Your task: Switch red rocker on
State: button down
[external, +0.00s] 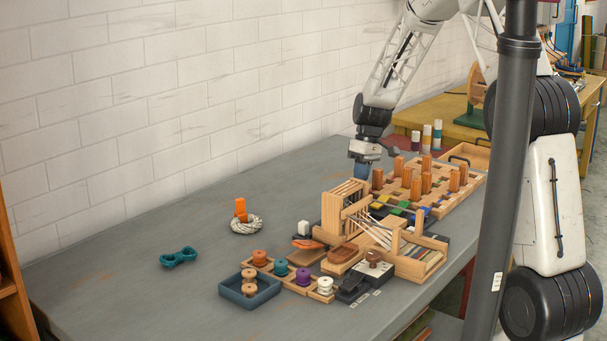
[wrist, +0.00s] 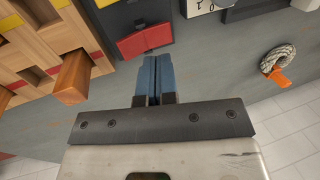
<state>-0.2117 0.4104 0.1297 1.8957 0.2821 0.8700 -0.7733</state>
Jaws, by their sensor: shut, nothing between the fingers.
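The red rocker (wrist: 145,43) shows in the wrist view, set in a dark grey panel (wrist: 130,15). A crease divides its red face into two parts; which side is pressed down I cannot tell. My gripper (wrist: 152,60) has its blue fingers shut together with nothing between them. Their tips appear just below the rocker's lower edge in the wrist view; whether they touch it I cannot tell. In the external view my gripper (external: 361,170) points down beside the far left side of the peg board. The rocker is not discernible there.
A wooden board with upright pegs (external: 426,182) stands right of my gripper; one peg (wrist: 73,78) is close in the wrist view. A small wooden loom (external: 345,208) stands nearer the camera. A rope ring (external: 246,226) holds an orange peg. The table's left part is mostly clear.

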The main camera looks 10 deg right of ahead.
notch_tip(320, 180, up, 10)
dwell(0.5)
jog(key=shift+s+r, duration=0.1)
jog(key=s+d+r+m+t, duration=0.1)
jog(key=s+d+r, duration=0.35)
jog(key=s, duration=0.25)
jog(key=s+d+r+m+t, duration=0.1)
jog(key=s+d+r+m, duration=0.1)
jog(key=s+d+r, duration=0.3)
jog(key=s+d+r+m, duration=0.1)
jog(key=s+d+r, duration=0.2)
jog(key=s+r, duration=0.35)
jog(key=s+d+m+t+h, duration=0.1)
jog(key=s+d, duration=0.3)
jog(key=s, duration=0.9)
jog(key=s+d+m+t+h, duration=0.1)
jog(key=s+d+m, duration=0.2)
jog(key=s, duration=1)
jog(key=shift+d+f+m+t, duration=0.35)
jog(key=shift+m+t, duration=0.05)
jog(key=shift+m, duration=0.2)
